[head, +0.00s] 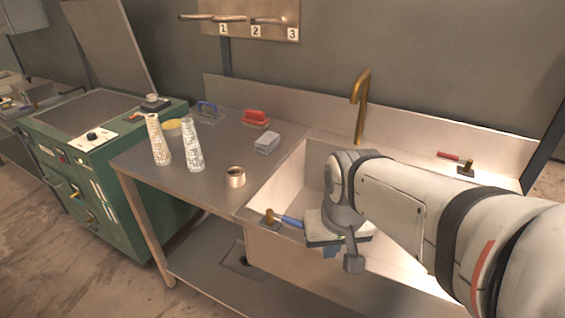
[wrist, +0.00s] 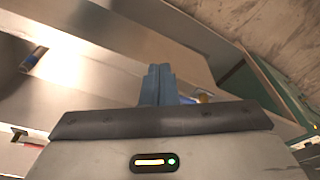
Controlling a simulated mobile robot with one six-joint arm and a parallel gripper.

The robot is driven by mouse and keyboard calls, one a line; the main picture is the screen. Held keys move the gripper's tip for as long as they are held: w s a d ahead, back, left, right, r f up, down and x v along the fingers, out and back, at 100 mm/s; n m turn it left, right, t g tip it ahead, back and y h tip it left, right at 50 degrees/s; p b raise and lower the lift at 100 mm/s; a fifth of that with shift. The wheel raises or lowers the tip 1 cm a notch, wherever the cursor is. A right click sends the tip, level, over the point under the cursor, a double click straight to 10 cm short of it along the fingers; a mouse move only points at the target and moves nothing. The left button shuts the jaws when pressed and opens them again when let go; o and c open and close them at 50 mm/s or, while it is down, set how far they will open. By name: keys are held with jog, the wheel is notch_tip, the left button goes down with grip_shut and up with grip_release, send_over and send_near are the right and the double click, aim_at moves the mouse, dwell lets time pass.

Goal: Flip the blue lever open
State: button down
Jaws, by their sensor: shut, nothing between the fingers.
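The blue lever (head: 291,221) lies at the front left corner of the sink, pointing right from its brass valve body (head: 269,217). Its right end meets the edge of my gripper in the head view, so I cannot see all of it. My gripper (head: 330,253) is low over the front of the sink, just right of the lever. In the wrist view its blue fingers (wrist: 158,72) are together and empty. A brass and blue piece, likely the lever (wrist: 202,97), shows just right of the fingers, partly hidden. I cannot tell whether they touch.
The sink (head: 290,180) lies under my arm. A red lever (head: 447,155) is at its back right, and a brass faucet (head: 360,100) rises behind. A copper cup (head: 235,177) and two patterned cones (head: 193,145) stand on the left counter (head: 150,185).

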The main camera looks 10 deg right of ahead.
aim_at(287, 222)
jog(key=w+r+m+g+p, duration=0.25)
jog(key=w+r+p, duration=0.2)
jog(key=w, duration=0.65)
jog(key=w+d+f+m+g+y+p, duration=0.1)
jog(key=w+f+m+p, duration=0.1)
jog(key=w, duration=0.4)
jog(key=w+d+f+m+g+p, duration=0.1)
jog(key=w+f+m+p, duration=0.1)
jog(key=w, duration=0.5)
jog(key=shift+d+f+y+p, duration=0.25)
jog(key=shift+d+y+p, duration=0.05)
jog(key=shift+y+p, duration=0.1)
jog(key=shift+w, duration=0.1)
jog(key=s+a+f+p, duration=0.3)
jog(key=s+f, duration=0.2)
jog(key=f, duration=0.4)
jog(key=shift+a+p, duration=0.3)
jog(key=shift+a, duration=0.1)
jog(key=shift+s, duration=0.15)
